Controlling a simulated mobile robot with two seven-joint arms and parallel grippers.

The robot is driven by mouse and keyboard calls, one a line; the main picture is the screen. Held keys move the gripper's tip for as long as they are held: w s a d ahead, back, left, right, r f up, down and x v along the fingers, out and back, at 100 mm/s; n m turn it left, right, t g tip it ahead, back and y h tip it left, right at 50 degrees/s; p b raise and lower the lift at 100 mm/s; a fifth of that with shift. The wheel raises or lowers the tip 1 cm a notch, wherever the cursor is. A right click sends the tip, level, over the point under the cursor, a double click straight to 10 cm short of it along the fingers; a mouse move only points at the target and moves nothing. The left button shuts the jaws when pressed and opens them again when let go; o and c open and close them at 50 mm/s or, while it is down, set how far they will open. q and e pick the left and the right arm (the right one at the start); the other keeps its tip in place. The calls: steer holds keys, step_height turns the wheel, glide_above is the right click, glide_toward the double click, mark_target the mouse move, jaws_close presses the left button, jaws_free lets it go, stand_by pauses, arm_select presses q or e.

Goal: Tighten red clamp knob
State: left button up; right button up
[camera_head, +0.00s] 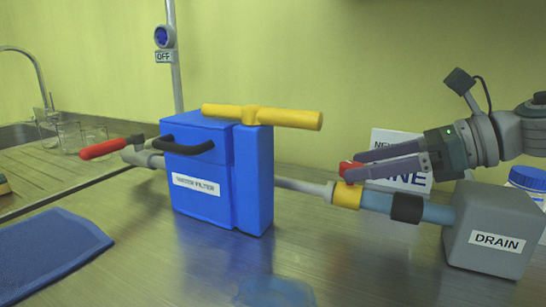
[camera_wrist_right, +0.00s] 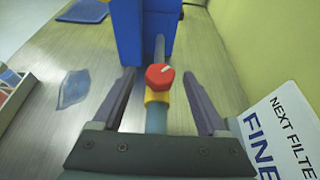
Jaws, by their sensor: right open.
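The red clamp knob (camera_head: 349,170) sits on the yellow clamp collar (camera_head: 346,195), on the pipe between the water filter and the drain box. In the right wrist view the knob (camera_wrist_right: 160,76) shows a small white mark on top. My right gripper (camera_head: 352,167) is open, with its fingertips at the knob in the head view. In the right wrist view its two fingers (camera_wrist_right: 160,88) stand wide on either side of the knob, with gaps on both sides. The blue water filter (camera_head: 204,190) stands left of the clamp. My left gripper is not in view.
The grey drain box (camera_head: 492,228) is at the right. A white sign (camera_head: 385,150) stands behind my right gripper. A yellow bar handle (camera_head: 290,118) tops the filter. A red-handled valve (camera_head: 100,149) and a blue mat (camera_head: 45,255) are at the left. A puddle (camera_head: 275,291) lies in front.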

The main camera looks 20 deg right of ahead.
steer(key=shift+c, duration=0.3)
jaws_close()
stand_by(0.5)
